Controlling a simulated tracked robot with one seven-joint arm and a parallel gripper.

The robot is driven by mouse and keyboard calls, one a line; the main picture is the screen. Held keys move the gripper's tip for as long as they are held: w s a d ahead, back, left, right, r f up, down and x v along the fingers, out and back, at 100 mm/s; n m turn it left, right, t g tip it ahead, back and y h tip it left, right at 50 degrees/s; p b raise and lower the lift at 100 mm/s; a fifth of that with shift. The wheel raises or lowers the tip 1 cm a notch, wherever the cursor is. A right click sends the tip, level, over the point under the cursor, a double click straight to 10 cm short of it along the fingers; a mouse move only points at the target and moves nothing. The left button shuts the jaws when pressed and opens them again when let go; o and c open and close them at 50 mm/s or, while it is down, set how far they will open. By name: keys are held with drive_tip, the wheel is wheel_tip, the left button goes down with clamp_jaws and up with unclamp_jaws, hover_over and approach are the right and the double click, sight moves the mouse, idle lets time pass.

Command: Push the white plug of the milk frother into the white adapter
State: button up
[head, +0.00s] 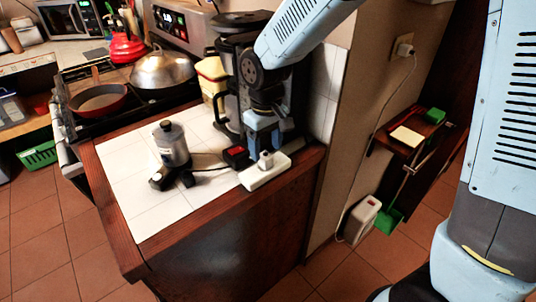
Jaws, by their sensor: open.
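The milk frother (172,146) is a silver jug with a dark lid on a black base, standing upright on the white-tiled counter. A dark cord runs from its base to the right. The white adapter (254,180) is a long white block lying near the counter's front right edge. The white plug (266,158) stands at the top of the adapter; I cannot tell how deep it sits. My gripper (263,143) points down just above the plug and is open. Its fingertips are small here, and I cannot tell whether they touch the plug.
A black coffee machine (240,75) stands close behind my gripper, with a small black-and-red object (236,157) left of the adapter. The tiled wall (328,90) is close on the right. A stove with a red pan (98,100) and domed pot (162,70) is further left.

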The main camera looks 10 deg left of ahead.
wheel_tip(320, 180, up, 10)
idle(0.4)
drive_tip(key=s+d+r+m+t, duration=0.2)
drive_tip(key=d+r+m, duration=0.15)
drive_tip(key=d, duration=0.85)
drive_tip(key=s+d+r+m+t, duration=0.25)
drive_tip(key=d+r, duration=0.25)
drive_tip(key=d, duration=0.7)
drive_tip(key=s+d+r+m, duration=0.1)
drive_tip(key=s+d+m, duration=0.2)
drive_tip(key=s+d, duration=0.2)
drive_tip(key=d+t, duration=0.1)
drive_tip(key=d, duration=0.2)
drive_tip(key=shift+s+d+m, duration=0.15)
drive_tip(key=shift+m, duration=0.15)
drive_tip(key=shift+s+d+f, duration=0.1)
drive_tip(key=shift+s+d, duration=0.35)
drive_tip(key=shift+s, duration=0.05)
drive_tip(key=shift+c, duration=0.3)
